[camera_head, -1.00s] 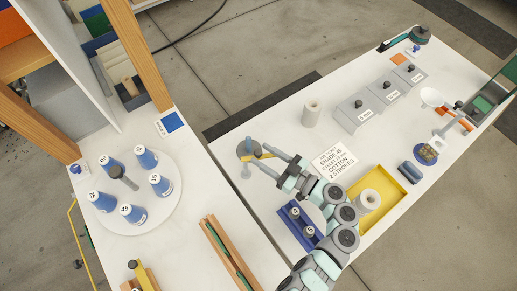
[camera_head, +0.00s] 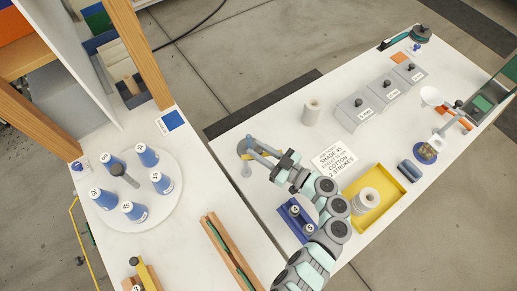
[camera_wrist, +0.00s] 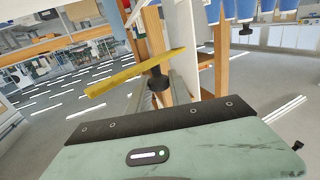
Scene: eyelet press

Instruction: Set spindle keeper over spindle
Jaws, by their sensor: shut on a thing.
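In the head view my gripper (camera_head: 259,153) is at the left end of the long white bench, its fingers reaching over a round grey base (camera_head: 242,146). In the wrist view the fingers are shut on a dark knob with a long yellow bar (camera_wrist: 135,78) across it, which appears to be the spindle keeper. The bar is slightly tilted in that picture. A light grey post (camera_head: 247,170) stands just below the base in the head view. The fingers partly hide this area, so I cannot tell which part is the spindle or whether the keeper touches it.
A white spool (camera_head: 311,111) stands right of the gripper, near lidded grey boxes (camera_head: 357,108). A printed card (camera_head: 333,158), a yellow tray (camera_head: 398,183) with a spool, and a blue rack (camera_head: 287,226) lie around the arm. The left table holds a turntable (camera_head: 140,218) with blue cones.

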